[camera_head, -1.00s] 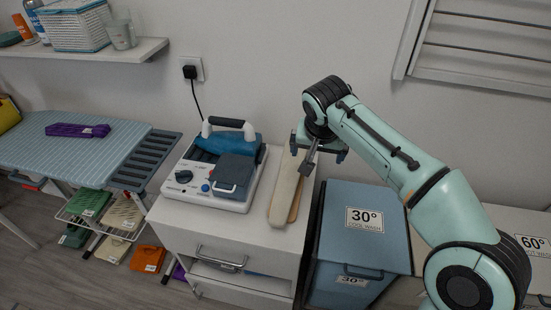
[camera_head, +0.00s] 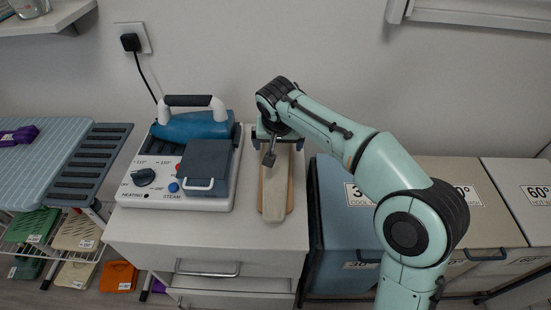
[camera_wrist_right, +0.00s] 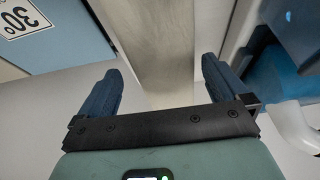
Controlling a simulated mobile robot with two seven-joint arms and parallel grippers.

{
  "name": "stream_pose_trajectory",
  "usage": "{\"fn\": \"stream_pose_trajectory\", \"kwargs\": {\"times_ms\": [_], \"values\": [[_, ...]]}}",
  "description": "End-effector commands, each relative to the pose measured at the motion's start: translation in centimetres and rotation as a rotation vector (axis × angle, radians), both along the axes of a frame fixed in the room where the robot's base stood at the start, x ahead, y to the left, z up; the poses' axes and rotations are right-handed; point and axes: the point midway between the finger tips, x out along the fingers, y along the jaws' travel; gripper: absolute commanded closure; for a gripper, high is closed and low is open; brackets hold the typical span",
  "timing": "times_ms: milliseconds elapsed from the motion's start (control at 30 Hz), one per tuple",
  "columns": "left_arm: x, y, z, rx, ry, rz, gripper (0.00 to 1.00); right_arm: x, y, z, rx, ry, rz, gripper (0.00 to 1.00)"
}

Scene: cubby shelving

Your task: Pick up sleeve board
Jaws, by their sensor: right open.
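The sleeve board (camera_head: 274,203) is a narrow, beige padded board with a wooden edge. It lies on the white cabinet top, its rounded end toward the front. My right gripper (camera_head: 281,142) is open over the board's far end, with one finger toward each side. In the right wrist view the beige board (camera_wrist_right: 168,75) runs between the two open blue fingers (camera_wrist_right: 162,90). I cannot tell how far the fingers are above the cabinet top. The board's far end is partly hidden by my gripper. My left gripper is out of view.
A steam iron station (camera_head: 187,165) stands close left of the board on the cabinet (camera_head: 235,238). Blue (camera_head: 340,225) and beige laundry bins (camera_head: 480,225) stand to the right. The wall is close behind. An ironing board (camera_head: 35,165) is at far left.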

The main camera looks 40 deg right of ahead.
Motion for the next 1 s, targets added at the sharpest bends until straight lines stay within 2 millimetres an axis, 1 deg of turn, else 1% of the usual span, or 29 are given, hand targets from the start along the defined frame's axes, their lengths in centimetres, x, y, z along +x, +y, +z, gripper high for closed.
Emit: {"fn": "stream_pose_trajectory", "kwargs": {"times_ms": [167,400,467,533,700,733,767,800,867,900,967,1000], "values": [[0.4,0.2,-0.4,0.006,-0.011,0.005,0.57,0.3,-0.2,-0.9,-0.001,0.001,0.0,0.0],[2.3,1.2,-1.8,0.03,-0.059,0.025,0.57,1.7,-0.9,-4.1,0.001,0.002,-0.001,0.0],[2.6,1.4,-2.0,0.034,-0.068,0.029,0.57,1.9,-1.1,-4.8,0.001,0.0,-0.002,0.0],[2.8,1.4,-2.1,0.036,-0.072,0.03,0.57,2.0,-1.2,-5.0,0.001,0.001,-0.001,0.0],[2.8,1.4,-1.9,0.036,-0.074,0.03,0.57,2.0,-1.2,-4.9,0.001,-0.001,-0.001,0.0],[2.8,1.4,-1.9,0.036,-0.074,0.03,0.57,2.0,-1.2,-4.9,0.001,-0.001,-0.001,0.06],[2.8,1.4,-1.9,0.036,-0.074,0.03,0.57,2.0,-1.2,-4.9,0.001,-0.001,-0.001,0.16],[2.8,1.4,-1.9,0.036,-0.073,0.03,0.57,2.0,-1.2,-4.9,0.001,-0.001,-0.001,0.29],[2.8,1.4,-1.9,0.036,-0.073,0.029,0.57,2.0,-1.2,-4.9,0.001,-0.001,-0.001,0.49],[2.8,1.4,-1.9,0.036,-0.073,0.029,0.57,2.0,-1.2,-4.9,0.001,-0.001,-0.001,0.62],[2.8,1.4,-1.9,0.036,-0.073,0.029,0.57,2.0,-1.2,-4.9,0.001,-0.001,-0.001,0.81],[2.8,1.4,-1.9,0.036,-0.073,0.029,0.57,2.0,-1.2,-4.7,0.001,-0.006,0.0,0.81]]}}
